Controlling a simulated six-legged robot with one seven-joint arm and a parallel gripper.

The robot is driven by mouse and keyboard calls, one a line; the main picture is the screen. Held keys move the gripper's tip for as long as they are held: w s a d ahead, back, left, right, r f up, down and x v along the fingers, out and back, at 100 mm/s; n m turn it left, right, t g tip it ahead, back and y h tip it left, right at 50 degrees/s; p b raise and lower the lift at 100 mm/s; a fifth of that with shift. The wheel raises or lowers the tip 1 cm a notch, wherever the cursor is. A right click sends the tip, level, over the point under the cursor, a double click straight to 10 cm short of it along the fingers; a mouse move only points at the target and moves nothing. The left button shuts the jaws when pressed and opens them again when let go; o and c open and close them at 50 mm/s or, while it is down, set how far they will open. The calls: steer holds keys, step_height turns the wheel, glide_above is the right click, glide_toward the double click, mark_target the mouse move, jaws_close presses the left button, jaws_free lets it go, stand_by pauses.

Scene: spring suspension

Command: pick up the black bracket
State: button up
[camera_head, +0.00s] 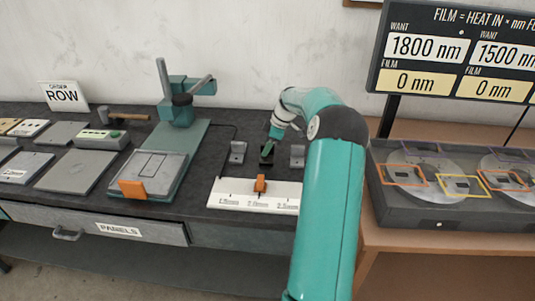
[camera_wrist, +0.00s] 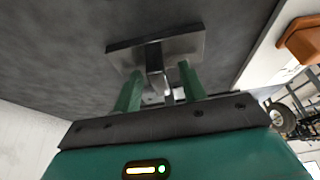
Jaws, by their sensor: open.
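The black bracket (camera_head: 267,159) stands on the dark bench top between two grey brackets, partly hidden by my gripper (camera_head: 267,148) above it in the head view. In the wrist view the bracket (camera_wrist: 183,45) shows a flat plate with a narrow upright part toward me. My gripper (camera_wrist: 160,68) is open there, with one green finger on each side of that upright part. Visible gaps lie between the fingers and the part. Whether either finger touches the bracket elsewhere cannot be told.
Grey brackets stand close by on the left (camera_head: 237,152) and right (camera_head: 297,156). A white scale strip (camera_head: 235,193) with an orange slider (camera_head: 260,184) lies in front. A teal press (camera_head: 180,110) stands to the left. A grey tray unit (camera_head: 440,213) with round discs is at right.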

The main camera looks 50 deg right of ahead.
jaws_close()
steer(key=shift+r, duration=0.15)
